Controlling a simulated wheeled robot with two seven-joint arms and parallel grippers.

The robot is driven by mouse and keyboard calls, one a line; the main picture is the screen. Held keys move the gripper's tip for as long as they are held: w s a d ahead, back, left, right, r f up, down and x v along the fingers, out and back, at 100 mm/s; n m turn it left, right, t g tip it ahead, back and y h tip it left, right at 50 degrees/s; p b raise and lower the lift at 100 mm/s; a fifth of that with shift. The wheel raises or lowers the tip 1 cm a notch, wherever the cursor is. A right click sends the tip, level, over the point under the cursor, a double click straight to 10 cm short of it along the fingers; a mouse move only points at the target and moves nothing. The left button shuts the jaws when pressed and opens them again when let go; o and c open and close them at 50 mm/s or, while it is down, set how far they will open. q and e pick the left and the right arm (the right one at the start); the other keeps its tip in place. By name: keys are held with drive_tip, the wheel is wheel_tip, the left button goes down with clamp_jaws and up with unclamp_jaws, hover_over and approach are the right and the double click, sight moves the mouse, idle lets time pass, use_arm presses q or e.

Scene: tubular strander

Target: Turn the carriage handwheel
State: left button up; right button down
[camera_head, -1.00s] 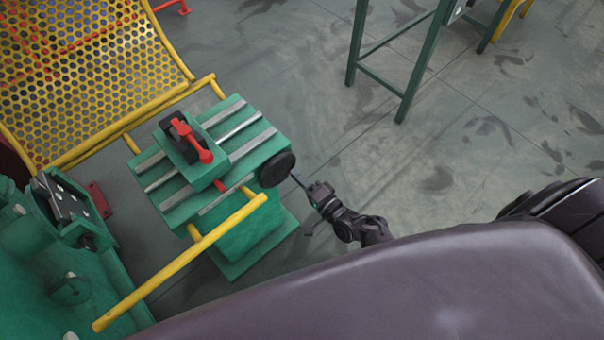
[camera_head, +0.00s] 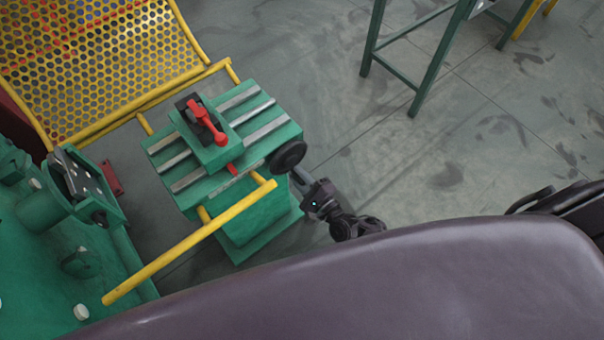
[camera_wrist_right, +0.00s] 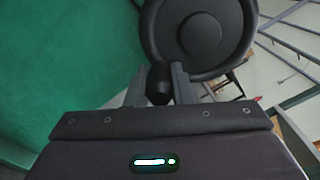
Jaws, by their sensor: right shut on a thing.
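The carriage handwheel (camera_head: 287,157) is a black disc on the right side of the green carriage (camera_head: 243,211). In the right wrist view the handwheel (camera_wrist_right: 201,33) fills the top centre, with a thick rim and a round hub. My right gripper (camera_head: 300,177) is at the lower right of the wheel. In the wrist view its two fingers (camera_wrist_right: 164,86) are closed around a small black handle (camera_wrist_right: 159,92) at the wheel's lower rim. The fingers partly hide the handle. My left gripper is not in view.
A red lever (camera_head: 207,122) on a black block sits on top of the carriage. A yellow rail (camera_head: 190,243) crosses in front, and a yellow mesh guard (camera_head: 95,62) stands behind. A green stand (camera_head: 420,85) is at the upper right. The floor right of the carriage is clear.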

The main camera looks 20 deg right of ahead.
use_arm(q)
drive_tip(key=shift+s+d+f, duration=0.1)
use_arm(e)
drive_tip(key=shift+s+a+f+m, duration=0.1)
drive_tip(key=shift+a+m, duration=0.1)
drive_tip(key=shift+m, duration=0.1)
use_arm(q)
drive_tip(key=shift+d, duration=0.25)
use_arm(e)
drive_tip(key=c, duration=1.3)
unclamp_jaws()
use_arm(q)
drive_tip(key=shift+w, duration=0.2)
use_arm(e)
drive_tip(key=shift+o, duration=0.2)
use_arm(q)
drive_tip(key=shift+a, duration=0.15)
